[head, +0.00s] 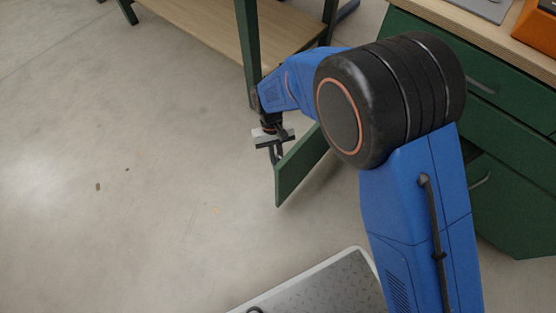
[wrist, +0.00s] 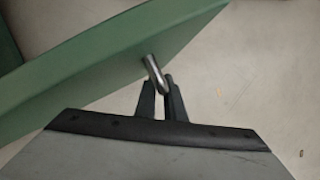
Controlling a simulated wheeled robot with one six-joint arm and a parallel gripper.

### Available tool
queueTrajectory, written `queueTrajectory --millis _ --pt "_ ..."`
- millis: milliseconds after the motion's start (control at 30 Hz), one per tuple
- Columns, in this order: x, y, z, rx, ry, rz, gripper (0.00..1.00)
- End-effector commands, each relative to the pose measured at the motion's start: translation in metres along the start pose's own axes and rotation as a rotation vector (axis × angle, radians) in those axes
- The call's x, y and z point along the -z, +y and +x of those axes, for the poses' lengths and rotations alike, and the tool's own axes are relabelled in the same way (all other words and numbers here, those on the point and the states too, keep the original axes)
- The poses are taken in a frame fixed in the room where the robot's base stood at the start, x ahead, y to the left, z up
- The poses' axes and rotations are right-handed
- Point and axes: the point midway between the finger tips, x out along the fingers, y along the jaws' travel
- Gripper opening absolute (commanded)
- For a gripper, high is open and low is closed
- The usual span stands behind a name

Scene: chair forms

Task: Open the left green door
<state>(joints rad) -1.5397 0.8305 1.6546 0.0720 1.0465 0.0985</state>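The left green door (head: 300,165) stands swung out from the green cabinet, its free edge over the open floor. Its hinge side is hidden behind my arm. In the wrist view the door (wrist: 95,65) crosses the picture as a slanted green panel. A metal handle (wrist: 156,75) sticks out from it. My gripper (wrist: 160,88) has its two dark fingers close together on either side of the handle and appears shut on it. In the head view my gripper (head: 274,146) is at the door's free edge; the handle is hard to make out there.
The green cabinet (head: 510,130) has drawers and another door with a handle (head: 481,180) at the right. A wooden-shelved bench (head: 215,25) with green legs stands at the back, close to my arm.

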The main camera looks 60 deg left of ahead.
Motion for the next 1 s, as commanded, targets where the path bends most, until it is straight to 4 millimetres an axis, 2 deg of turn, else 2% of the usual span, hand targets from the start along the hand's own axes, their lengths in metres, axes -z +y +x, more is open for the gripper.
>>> queueTrajectory --millis 333,467,667,1000 --pt "0.0 0.0 -0.001 0.0 0.001 -0.001 0.17" --pt "0.001 0.0 -0.008 0.0 0.003 -0.001 0.17" --pt "0.001 0.0 -0.039 0.0 0.004 -0.001 0.17" --pt "0.001 0.0 -0.108 0.0 0.004 -0.001 0.17"
